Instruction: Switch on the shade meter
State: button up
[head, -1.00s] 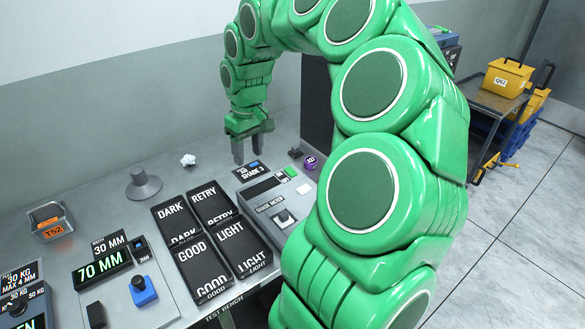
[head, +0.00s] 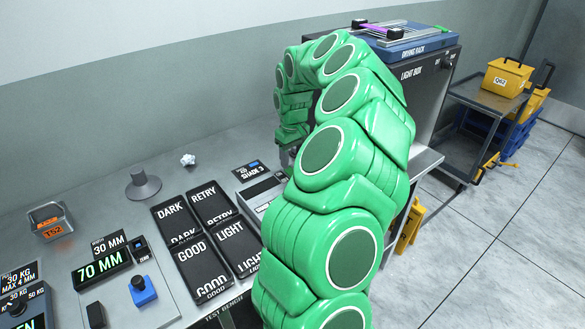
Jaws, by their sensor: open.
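The shade meter (head: 249,195) is a grey unit on the bench, right of the dark bins. Only its left edge and upper part show; my green arm covers the rest, including the white panel with the black switch. A dark SHADE 3 sign (head: 250,171) stands at its back. My gripper (head: 286,157) is bent down above the back of the meter, mostly hidden behind my arm. Only a bit of a grey finger shows. It is open, and I cannot tell whether it touches the meter.
Black bins labelled DARK, RETRY, GOOD and LIGHT (head: 232,233) stand left of the meter. A crumpled white scrap (head: 188,160) and a grey round-based post (head: 142,186) lie behind them. The light box (head: 425,95), with a drying rack (head: 408,48) on top, stands at the right.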

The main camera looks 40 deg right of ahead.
aim_at(292, 168)
jog(key=shift+f, duration=2.2)
jog(key=shift+c, duration=0.4)
